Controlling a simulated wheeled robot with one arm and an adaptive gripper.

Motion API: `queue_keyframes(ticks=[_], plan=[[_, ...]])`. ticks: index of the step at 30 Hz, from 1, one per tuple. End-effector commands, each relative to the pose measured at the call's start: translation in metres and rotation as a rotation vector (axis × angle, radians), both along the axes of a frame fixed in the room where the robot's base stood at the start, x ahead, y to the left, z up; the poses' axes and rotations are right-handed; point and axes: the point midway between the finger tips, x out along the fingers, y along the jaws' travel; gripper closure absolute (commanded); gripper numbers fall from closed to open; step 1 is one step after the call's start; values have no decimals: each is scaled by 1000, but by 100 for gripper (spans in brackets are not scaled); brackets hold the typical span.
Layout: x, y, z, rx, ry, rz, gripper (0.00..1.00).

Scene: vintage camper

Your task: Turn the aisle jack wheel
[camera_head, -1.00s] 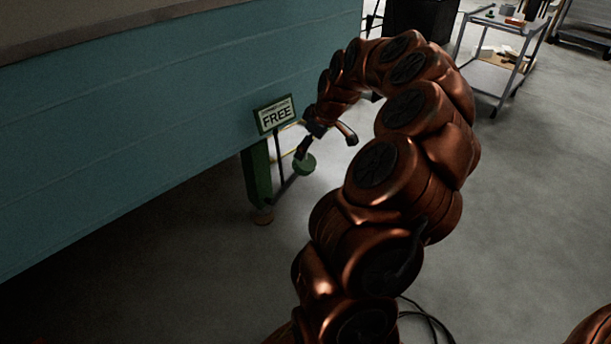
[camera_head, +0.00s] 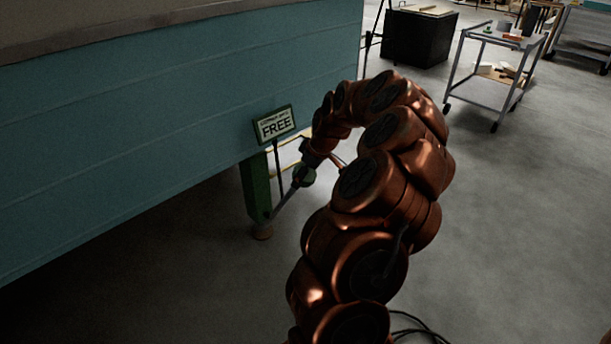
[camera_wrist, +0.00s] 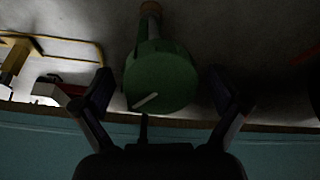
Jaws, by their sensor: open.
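The aisle jack is a green post (camera_head: 256,188) with a round foot (camera_head: 262,232) on the floor beside the teal camper wall. My gripper (camera_wrist: 161,90) is open, with a visible gap between each finger and the wheel. A sign reading "FREE" (camera_head: 275,125) stands above the post.
The teal camper wall (camera_head: 150,140) fills the left. A grey cart (camera_head: 490,85) and a black box (camera_head: 420,40) stand at the back right. A yellow frame (camera_wrist: 60,40) shows in the wrist view.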

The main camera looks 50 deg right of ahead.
Motion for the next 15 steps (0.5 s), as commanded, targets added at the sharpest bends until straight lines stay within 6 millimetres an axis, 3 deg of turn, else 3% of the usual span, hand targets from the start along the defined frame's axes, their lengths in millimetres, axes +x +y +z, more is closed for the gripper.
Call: queue_keyframes(ticks=[4, 15], plan=[[0, 0, 1, -1, 0, 0, 4], [0, 0, 1, 0, 0, 0, 42]])
